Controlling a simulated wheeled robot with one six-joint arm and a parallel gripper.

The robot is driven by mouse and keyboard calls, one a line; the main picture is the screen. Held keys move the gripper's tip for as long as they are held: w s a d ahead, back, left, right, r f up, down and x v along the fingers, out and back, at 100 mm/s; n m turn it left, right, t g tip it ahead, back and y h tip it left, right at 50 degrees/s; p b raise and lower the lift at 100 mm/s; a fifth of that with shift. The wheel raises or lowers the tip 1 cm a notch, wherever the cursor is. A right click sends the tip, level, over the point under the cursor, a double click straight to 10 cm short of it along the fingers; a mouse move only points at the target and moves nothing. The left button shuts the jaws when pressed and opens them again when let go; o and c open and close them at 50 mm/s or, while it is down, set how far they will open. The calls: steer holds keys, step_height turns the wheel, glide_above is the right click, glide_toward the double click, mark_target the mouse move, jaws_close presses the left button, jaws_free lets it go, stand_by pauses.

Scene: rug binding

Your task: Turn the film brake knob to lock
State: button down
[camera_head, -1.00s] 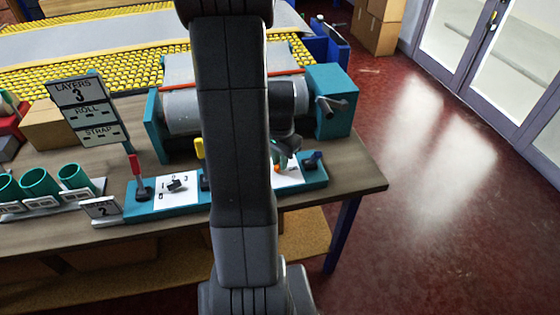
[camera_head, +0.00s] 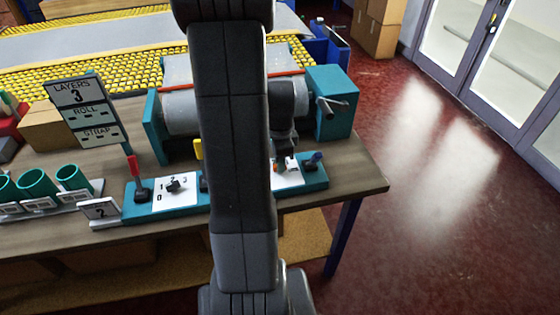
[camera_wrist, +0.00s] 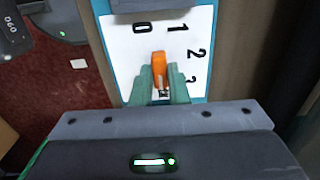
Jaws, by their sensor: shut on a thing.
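An orange knob (camera_wrist: 160,68) stands on a white dial plate (camera_wrist: 187,32) marked 0, 1, 2 and 3 in the wrist view. Its visible end points up the picture, between the 0 and the 1. My gripper (camera_wrist: 161,82) has its green fingers on either side of the knob, shut on it. In the head view my arm hides much of the right-hand white plate (camera_head: 288,180), and only a small bit of orange (camera_head: 277,167) shows by the gripper. No "lock" marking is readable.
A dark knob (camera_head: 174,186) and red lever (camera_head: 134,170) stand left, with a yellow lever (camera_head: 198,149) beside my arm. A roller machine (camera_head: 335,100) stands behind.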

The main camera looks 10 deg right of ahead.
stand_by(0.4)
steer(key=c, duration=1.4)
jaws_free()
steer(key=shift+r, duration=0.15)
step_height(320, 180, up, 14)
steer(key=shift+f, duration=0.2)
step_height(320, 180, down, 14)
steer(key=shift+r, duration=0.1)
